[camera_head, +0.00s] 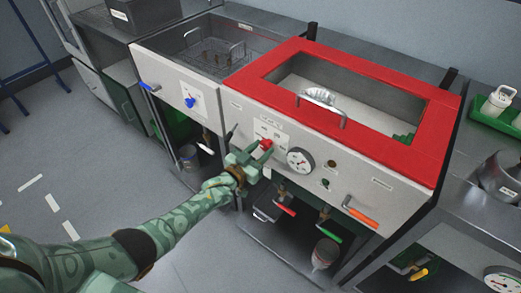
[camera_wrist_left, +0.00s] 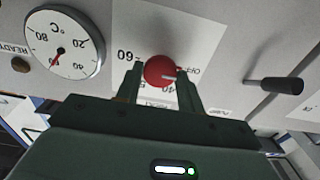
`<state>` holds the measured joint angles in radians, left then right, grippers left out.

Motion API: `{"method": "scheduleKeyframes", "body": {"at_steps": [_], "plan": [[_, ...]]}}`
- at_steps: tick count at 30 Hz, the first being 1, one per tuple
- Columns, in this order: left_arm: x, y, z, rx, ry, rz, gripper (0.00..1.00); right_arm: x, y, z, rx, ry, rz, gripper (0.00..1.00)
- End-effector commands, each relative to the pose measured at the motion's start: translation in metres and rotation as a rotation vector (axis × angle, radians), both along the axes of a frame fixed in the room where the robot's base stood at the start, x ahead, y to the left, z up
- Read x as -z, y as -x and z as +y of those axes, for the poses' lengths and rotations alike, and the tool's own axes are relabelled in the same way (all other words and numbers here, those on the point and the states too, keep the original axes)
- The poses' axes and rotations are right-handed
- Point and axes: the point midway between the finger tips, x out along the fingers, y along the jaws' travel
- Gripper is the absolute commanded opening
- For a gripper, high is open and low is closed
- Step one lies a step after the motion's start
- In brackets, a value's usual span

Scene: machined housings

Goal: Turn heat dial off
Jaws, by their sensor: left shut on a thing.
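The red heat dial (camera_head: 266,144) is on the white front panel of the red-topped tank. In the left wrist view the same dial (camera_wrist_left: 158,70) sits on a white label with "60", "40" and "OFF" around it, the picture being turned. A pale pointer line on the dial runs toward the right, near the "OFF" side; its exact setting is hard to read. My left gripper (camera_head: 258,151) is shut on the dial, with one finger on each side of it, also in the left wrist view (camera_wrist_left: 162,85). My right gripper is not in view.
A round temperature gauge (camera_head: 300,161) is beside the dial, and a black lever (camera_wrist_left: 275,85) sticks out on its other side. Valves with red, green and orange handles (camera_head: 360,216) are lower down. A blue knob (camera_head: 190,102) is on the left unit.

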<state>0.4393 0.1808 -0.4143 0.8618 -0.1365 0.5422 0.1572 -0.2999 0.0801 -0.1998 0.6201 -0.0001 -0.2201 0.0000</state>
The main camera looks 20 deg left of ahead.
Motion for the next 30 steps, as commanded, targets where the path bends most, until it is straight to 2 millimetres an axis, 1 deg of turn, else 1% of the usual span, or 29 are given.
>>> {"method": "scheduleKeyframes", "body": {"at_steps": [1,13,14,15,16,25,28,30], "plan": [[0.003,0.001,0.001,-0.001,0.002,0.008,0.15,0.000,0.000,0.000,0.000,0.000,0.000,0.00],[0.003,0.001,0.001,-0.001,0.007,0.010,0.15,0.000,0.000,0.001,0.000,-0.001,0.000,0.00],[0.003,0.002,0.001,-0.001,0.007,0.010,0.43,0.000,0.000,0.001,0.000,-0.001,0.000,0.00],[0.003,0.002,0.001,-0.001,0.007,0.010,0.55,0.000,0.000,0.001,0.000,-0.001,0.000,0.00],[0.003,0.001,0.000,0.000,0.007,0.010,0.59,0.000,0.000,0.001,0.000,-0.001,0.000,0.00],[0.001,0.002,0.001,0.000,0.007,0.006,0.59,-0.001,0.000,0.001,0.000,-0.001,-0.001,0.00],[-0.001,0.010,0.004,0.000,0.007,0.005,0.59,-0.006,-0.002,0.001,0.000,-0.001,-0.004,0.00],[-0.002,0.022,0.008,0.000,0.006,0.006,0.59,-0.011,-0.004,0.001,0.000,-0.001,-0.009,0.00]]}}
